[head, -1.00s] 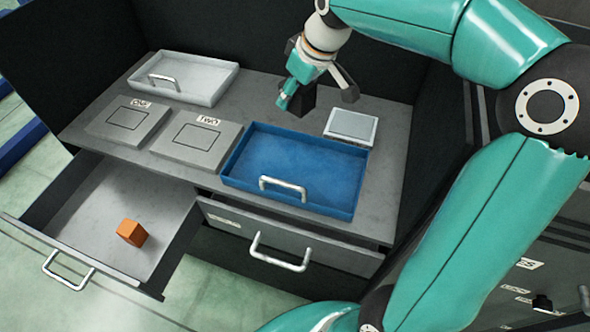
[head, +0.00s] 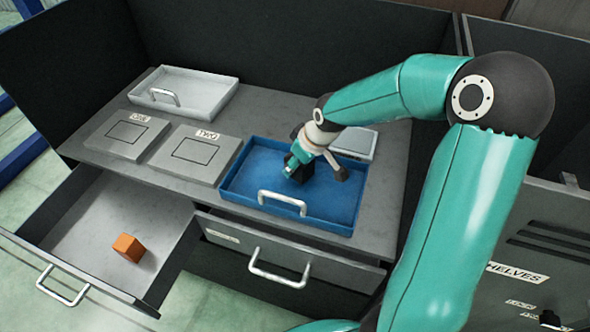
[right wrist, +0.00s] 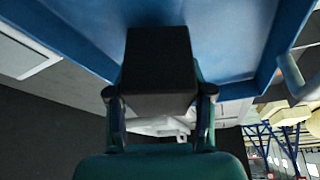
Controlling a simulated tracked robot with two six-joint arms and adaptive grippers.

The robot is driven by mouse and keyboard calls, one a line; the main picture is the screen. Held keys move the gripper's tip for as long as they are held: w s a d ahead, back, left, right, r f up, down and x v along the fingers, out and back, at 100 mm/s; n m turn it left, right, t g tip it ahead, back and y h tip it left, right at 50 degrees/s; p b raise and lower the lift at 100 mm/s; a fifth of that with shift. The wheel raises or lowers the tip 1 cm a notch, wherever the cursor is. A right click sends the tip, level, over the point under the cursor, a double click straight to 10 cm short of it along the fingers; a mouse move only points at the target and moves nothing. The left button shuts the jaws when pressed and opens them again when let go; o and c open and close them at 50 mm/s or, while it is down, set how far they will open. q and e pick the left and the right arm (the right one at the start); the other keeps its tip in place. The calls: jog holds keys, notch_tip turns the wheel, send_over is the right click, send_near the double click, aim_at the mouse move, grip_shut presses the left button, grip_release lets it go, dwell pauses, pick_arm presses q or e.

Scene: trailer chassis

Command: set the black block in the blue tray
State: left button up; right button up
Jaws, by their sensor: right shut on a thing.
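The blue tray (head: 240,190) stands at the right part of the grey worktop, with a silver handle at its front. My right gripper (head: 299,168) is over the inside of the tray in the head view, pointing down. It is shut on the black block (head: 301,176), which is partly hidden by the fingers. In the right wrist view the block (right wrist: 160,62) sits between the two fingers, with the blue tray (right wrist: 232,38) behind it. I cannot tell whether the block touches the tray floor. My left gripper is not in view.
A white tray (head: 205,90) stands at the back left. Two grey plates marked ONE (head: 128,136) and TWO (head: 195,153) lie left of the blue tray. A pale square pad (head: 355,143) is behind it. An open drawer (head: 85,235) holds an orange cube (head: 128,247).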

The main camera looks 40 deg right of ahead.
jog(key=shift+f, duration=1.1)
jog(key=shift+f, duration=0.1)
jog(key=o, duration=1.3)
jog(key=shift+s+r, duration=0.1)
jog(key=shift+r, duration=0.5)
jog(key=v, duration=1.1)
